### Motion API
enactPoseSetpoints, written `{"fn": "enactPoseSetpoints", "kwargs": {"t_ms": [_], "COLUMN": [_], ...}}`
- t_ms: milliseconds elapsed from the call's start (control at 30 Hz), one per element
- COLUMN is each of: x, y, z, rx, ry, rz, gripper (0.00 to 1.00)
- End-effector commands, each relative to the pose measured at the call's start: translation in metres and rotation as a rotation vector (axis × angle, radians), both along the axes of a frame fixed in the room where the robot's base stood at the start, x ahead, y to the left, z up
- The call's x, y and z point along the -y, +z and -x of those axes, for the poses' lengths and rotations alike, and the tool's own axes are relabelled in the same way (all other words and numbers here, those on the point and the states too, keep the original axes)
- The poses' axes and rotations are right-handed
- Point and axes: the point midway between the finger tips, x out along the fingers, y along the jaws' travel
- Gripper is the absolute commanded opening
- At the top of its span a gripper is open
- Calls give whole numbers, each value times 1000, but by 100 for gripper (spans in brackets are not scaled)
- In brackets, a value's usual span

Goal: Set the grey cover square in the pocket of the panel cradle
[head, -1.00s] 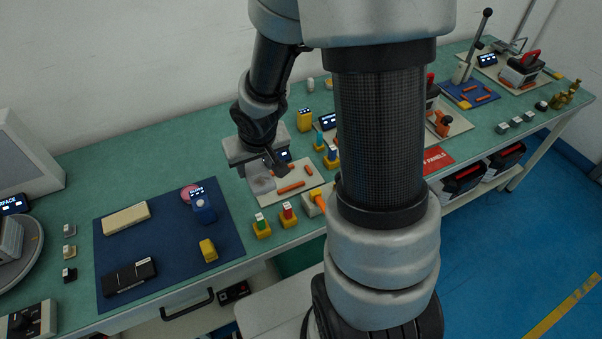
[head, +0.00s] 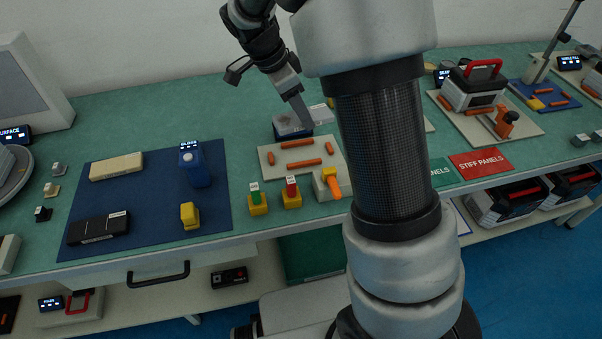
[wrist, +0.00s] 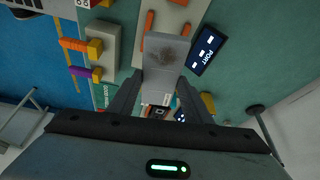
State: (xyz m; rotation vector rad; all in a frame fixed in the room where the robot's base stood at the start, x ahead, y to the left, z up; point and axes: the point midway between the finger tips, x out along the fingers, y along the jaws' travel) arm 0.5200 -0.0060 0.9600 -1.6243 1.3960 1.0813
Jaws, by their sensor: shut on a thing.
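The grey cover (wrist: 166,56), a flat plate with a dark smudge, is between my gripper's fingers (wrist: 158,88) in the wrist view. My gripper is shut on it. In the head view my gripper (head: 304,114) points down behind the cream board, and the grey cover (head: 287,124) shows beside the fingers. The cream board with several orange strips (head: 281,168), which looks like the panel cradle, lies in front of it. In the wrist view the cover's far end overlaps the board (wrist: 178,15). The gap beneath the cover cannot be judged.
A dark box marked PORT (wrist: 207,50) is close beside the cover. A blue mat (head: 150,220) lies left. Bench behind the mat is clear.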

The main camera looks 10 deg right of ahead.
Motion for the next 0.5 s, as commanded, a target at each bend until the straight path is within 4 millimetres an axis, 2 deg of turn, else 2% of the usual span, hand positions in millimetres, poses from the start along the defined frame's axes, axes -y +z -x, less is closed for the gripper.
{"fn": "enactPoseSetpoints", "kwargs": {"t_ms": [33, 200, 500], "x": [-3, -7, -6], "y": [-6, -8, -51], "z": [-2, -1, -1], "rx": [2, -2, -3], "ry": [-57, -150, -153], "rz": [1, 1, 1], "gripper": [15, 15, 15]}}
